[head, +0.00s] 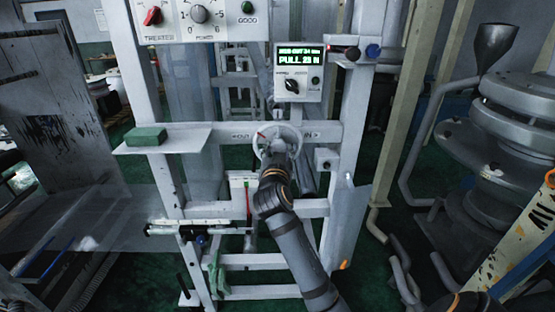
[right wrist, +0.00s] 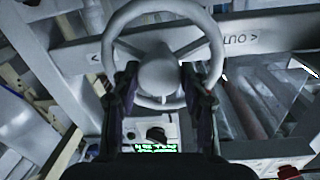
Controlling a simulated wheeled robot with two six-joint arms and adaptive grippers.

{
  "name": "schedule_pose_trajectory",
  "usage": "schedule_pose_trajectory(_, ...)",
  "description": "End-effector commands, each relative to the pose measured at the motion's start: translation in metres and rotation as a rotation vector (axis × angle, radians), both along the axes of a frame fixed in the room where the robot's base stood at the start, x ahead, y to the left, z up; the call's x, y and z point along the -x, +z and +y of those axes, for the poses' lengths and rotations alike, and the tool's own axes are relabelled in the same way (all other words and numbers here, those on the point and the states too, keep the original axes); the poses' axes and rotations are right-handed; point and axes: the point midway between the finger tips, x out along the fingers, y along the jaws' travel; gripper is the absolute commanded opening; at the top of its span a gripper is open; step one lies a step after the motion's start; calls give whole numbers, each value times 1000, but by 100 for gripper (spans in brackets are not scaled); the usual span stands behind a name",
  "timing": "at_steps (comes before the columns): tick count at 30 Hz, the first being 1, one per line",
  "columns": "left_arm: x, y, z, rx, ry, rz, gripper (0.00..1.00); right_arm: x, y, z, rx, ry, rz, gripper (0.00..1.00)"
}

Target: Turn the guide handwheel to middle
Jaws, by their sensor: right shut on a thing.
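The pale grey guide handwheel (head: 296,134) is on the white frame's crossbar, between an OUT label (head: 240,135) on the left and an IN label (head: 308,134) on the right. A small red mark (head: 261,134) shows at its upper left. My right gripper (head: 277,156) reaches it from below and is shut on the handwheel. In the right wrist view the fingers (right wrist: 163,82) stand on both sides of the wheel's hub (right wrist: 158,70), inside the rim. The exact finger contact is hard to see. My left gripper is not in view.
Above the wheel, a box with a green display (head: 300,56) reads PULL 23 N. A green block (head: 146,136) lies on a shelf (head: 186,138) at the left. A control panel (head: 205,22) is at the top. Grey machinery (head: 515,120) stands at the right.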

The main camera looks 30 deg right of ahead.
Motion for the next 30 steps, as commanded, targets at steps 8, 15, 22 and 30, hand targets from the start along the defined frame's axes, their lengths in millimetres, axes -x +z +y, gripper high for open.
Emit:
schedule_pose_trajectory(8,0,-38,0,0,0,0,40,0,-7,0,-225,0,-136,0)
schedule_pose_trajectory(15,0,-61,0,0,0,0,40,0,-6,0,-417,1,-252,0)
schedule_pose_trajectory(22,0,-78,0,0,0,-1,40,0,-5,0,-579,-1,-349,0)
schedule_pose_trajectory(30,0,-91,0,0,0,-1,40,0,-3,0,-707,-1,-427,0)
